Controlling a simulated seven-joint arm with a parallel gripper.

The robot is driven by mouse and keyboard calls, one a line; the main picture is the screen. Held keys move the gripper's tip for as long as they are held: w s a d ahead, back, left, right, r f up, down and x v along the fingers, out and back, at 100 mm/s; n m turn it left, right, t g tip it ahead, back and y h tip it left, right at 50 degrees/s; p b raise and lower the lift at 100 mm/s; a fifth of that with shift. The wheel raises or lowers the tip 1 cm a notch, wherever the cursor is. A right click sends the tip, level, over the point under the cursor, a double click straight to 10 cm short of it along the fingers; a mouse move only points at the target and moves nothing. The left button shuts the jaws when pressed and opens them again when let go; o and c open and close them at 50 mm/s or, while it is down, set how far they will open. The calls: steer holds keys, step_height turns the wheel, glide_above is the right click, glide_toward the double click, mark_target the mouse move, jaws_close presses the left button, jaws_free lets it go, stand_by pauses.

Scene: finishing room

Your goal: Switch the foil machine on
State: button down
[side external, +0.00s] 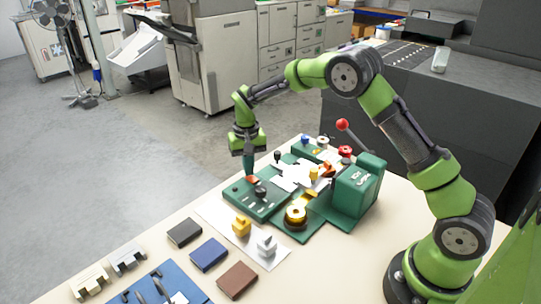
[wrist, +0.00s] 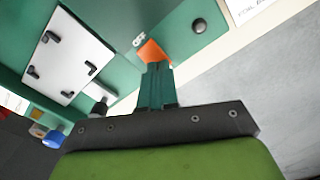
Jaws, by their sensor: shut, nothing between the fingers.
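The green foil machine (side external: 345,200) stands on the table, with a low green front panel (side external: 262,207). An orange switch (wrist: 152,50) on the green panel shows in the wrist view, with a white "OFF" label (wrist: 139,39) beside it. My gripper (wrist: 158,70) is shut and empty, its green fingertips right at the switch and hiding part of it. In the side view my gripper (side external: 249,174) points down over the panel's far left part, at a small orange patch. I cannot tell whether the fingertips touch the switch.
A black knob (wrist: 199,26) sits on the panel near the switch. A white plate with black clips (wrist: 67,55) lies to the left. A red-ball lever (side external: 342,125) rises behind.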

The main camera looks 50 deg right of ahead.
mark_target(254, 182)
steer(key=shift+f, duration=0.45)
steer(key=shift+r, duration=3.55)
steer(key=shift+f, duration=0.25)
steer(key=shift+s+a+n, duration=0.2)
steer(key=shift+s+n, duration=0.1)
steer(key=shift+s, duration=0.95)
steer(key=s+a+r+t, duration=0.1)
steer(key=s+r, duration=0.3)
steer(key=s, duration=0.4)
steer(key=s+a+r+n+t+y, duration=0.1)
steer(key=s+r+t, duration=0.2)
steer(key=s, duration=0.6)
steer(key=s+a+r+t+y, duration=0.1)
steer(key=s+r+t, duration=0.2)
steer(key=s+r, duration=0.4)
steer(key=shift+s, duration=0.85)
